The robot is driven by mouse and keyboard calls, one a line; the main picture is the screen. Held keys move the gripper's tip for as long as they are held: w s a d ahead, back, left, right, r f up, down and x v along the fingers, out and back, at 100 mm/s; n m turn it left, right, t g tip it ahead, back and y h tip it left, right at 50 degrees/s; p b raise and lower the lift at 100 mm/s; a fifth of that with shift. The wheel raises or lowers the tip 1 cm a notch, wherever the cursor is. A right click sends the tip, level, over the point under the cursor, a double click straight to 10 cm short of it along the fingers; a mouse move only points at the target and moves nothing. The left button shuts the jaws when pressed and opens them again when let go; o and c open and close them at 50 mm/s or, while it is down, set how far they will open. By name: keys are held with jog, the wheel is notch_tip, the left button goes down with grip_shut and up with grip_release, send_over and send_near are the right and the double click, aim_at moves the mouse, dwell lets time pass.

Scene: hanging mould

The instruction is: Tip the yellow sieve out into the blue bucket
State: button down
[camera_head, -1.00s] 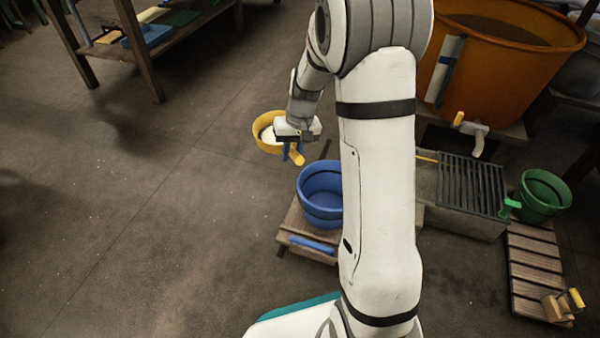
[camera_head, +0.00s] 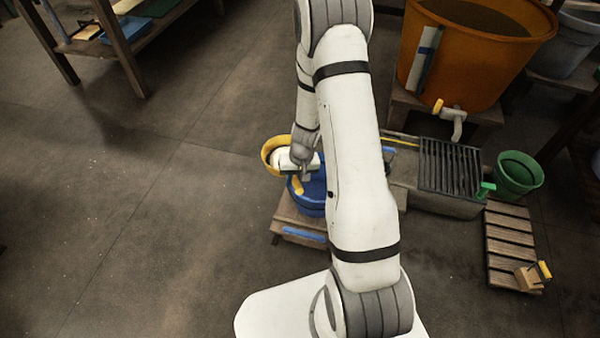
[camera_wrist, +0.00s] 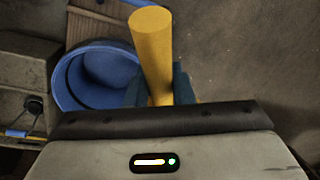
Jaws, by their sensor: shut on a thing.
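The yellow sieve (camera_head: 267,158) is in the head view, at the upper left edge of the blue bucket, with something white in it. My gripper (camera_head: 299,176) is shut on its yellow handle (camera_head: 296,186). In the wrist view the handle (camera_wrist: 151,45) stands between my blue fingers (camera_wrist: 160,88); the sieve's bowl is hidden there. The blue bucket (camera_head: 309,203) stands on a low wooden stand (camera_head: 284,217), partly covered by my gripper and arm. In the wrist view the bucket (camera_wrist: 72,88) is left of the handle, and the part of its inside that shows looks empty.
A grated trough (camera_head: 450,168) stands right of my arm, below an orange tub (camera_head: 478,60) with a tap (camera_head: 455,122). A green bucket (camera_head: 518,175) and a slatted wooden rack (camera_head: 508,245) are further right. The floor at left is clear.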

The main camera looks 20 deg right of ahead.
jog(key=shift+s+d+f, duration=0.4)
jog(key=shift+s+f, duration=0.3)
notch_tip(320, 180, down, 5)
jog(key=b, duration=0.4)
jog(key=d+r+t+y+b, duration=0.1)
jog(key=d+y+b, duration=0.7)
jog(key=y, duration=1)
jog(key=shift+s+d+r+t+y, duration=0.35)
jog(key=shift+d+r, duration=0.15)
jog(key=shift+r, duration=0.15)
